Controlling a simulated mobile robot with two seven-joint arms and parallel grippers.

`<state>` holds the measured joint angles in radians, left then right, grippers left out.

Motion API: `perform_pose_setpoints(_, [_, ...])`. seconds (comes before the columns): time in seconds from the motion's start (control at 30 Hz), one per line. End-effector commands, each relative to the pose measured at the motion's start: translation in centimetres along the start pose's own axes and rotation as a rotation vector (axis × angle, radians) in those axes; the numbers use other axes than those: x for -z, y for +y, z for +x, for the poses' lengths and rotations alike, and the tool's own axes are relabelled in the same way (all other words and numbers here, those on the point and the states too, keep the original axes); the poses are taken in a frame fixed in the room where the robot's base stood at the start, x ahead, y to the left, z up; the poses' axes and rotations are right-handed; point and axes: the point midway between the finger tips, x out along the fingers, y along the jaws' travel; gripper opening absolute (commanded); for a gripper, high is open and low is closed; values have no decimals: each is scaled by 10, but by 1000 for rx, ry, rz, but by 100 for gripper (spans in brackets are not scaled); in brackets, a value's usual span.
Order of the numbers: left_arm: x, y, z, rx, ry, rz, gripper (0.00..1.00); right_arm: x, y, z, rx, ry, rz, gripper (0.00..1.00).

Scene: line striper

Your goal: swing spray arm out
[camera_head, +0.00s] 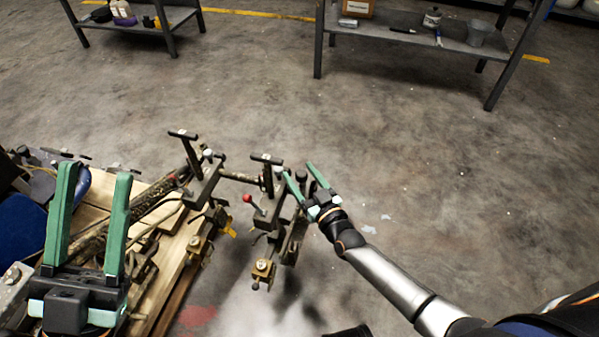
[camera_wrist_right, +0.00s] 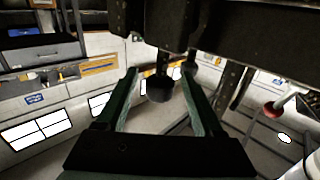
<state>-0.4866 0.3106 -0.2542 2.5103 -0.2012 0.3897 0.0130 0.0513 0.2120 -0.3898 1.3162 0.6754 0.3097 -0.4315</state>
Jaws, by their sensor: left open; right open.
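The spray arm (camera_head: 270,215) is a dark metal assembly with clamps and T-handles that sticks out to the right of the line striper frame (camera_head: 165,215). My right gripper (camera_head: 298,170) is open at the arm's outer right end, beside its T-handle (camera_head: 266,158). In the right wrist view a dark round knob (camera_wrist_right: 160,89) hangs below a dark bar (camera_wrist_right: 245,38), between the open fingers (camera_wrist_right: 160,92), with gaps on both sides. A red-tipped lever (camera_head: 248,198) stands on the arm; a red ball (camera_wrist_right: 272,108) shows in the wrist view. My left gripper (camera_head: 95,172) is open and empty.
A wooden pallet or boards (camera_head: 170,260) lie under the frame at the left. A metal shelf table (camera_head: 415,38) with a box and cups stands at the back right, another (camera_head: 165,18) at the back left. The concrete floor between is clear.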

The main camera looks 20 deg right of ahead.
Motion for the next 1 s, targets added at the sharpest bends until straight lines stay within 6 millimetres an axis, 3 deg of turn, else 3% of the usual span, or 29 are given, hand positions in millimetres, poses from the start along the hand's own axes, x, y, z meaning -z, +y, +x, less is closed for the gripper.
perform_pose_setpoints(0.13, [0, 0, 0, 0, -1, 0, 50, 0, 0, 0, 0, 1, 0, 69])
perform_pose_setpoints(0.73, [0, 0, 0, 0, -1, -2, 50, 0, 0, 0, 0, 1, -1, 1])
perform_pose_setpoints(1.0, [0, 0, 0, 1, -1, -2, 50, 0, 0, 0, 0, 1, -1, 0])
